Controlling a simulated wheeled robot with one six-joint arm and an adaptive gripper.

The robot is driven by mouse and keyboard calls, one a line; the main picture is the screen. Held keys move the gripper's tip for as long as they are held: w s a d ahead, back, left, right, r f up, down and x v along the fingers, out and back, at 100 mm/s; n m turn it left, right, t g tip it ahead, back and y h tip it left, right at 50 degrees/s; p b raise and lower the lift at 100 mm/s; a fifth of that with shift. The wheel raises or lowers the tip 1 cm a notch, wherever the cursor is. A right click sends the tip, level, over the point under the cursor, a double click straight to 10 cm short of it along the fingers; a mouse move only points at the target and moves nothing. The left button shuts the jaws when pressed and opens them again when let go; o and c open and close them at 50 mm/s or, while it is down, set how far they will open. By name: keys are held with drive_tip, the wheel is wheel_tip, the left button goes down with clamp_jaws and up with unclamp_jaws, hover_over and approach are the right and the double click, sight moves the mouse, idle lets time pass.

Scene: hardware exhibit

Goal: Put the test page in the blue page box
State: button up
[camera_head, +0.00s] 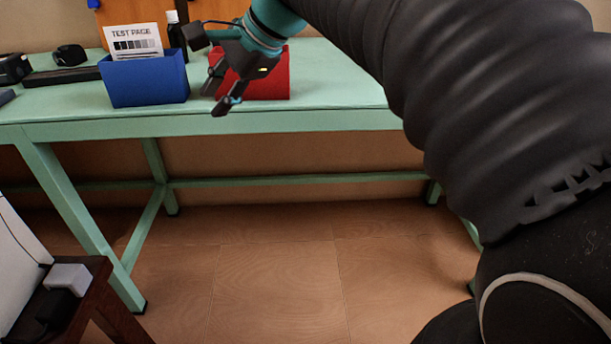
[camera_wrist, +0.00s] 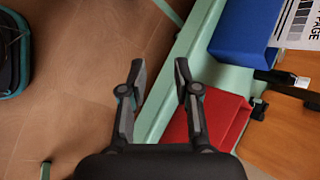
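The test page (camera_head: 135,42) is a white sheet with a printed title and grey bars. It stands in the blue page box (camera_head: 146,82) on the green table, with its upper part showing above the rim and its lower part hidden. In the wrist view the test page (camera_wrist: 301,25) and the blue box (camera_wrist: 243,30) are at the upper right. My gripper (camera_head: 226,98) is just right of the blue box, in front of a red box. In the wrist view my gripper (camera_wrist: 160,82) is open, with nothing between its fingers.
The red box (camera_head: 270,82) stands on the table (camera_head: 335,92), right of the blue box. A dark bottle (camera_head: 176,38) stands behind, between the boxes. Black items (camera_head: 62,74) lie at the left. A brown side table (camera_head: 103,285) is at lower left.

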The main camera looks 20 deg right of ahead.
drive_tip(key=s+d+f+n+h, duration=0.3)
drive_tip(key=s+f+n, duration=0.3)
drive_tip(key=s+f, duration=0.3)
drive_tip(key=s+d+f+n+h, duration=0.3)
drive_tip(key=s+f+n, duration=0.4)
drive_tip(key=s+f, duration=0.3)
drive_tip(key=shift+d+f, duration=0.65)
drive_tip(key=shift+d, duration=0.05)
drive_tip(key=shift+r+p, duration=0.8)
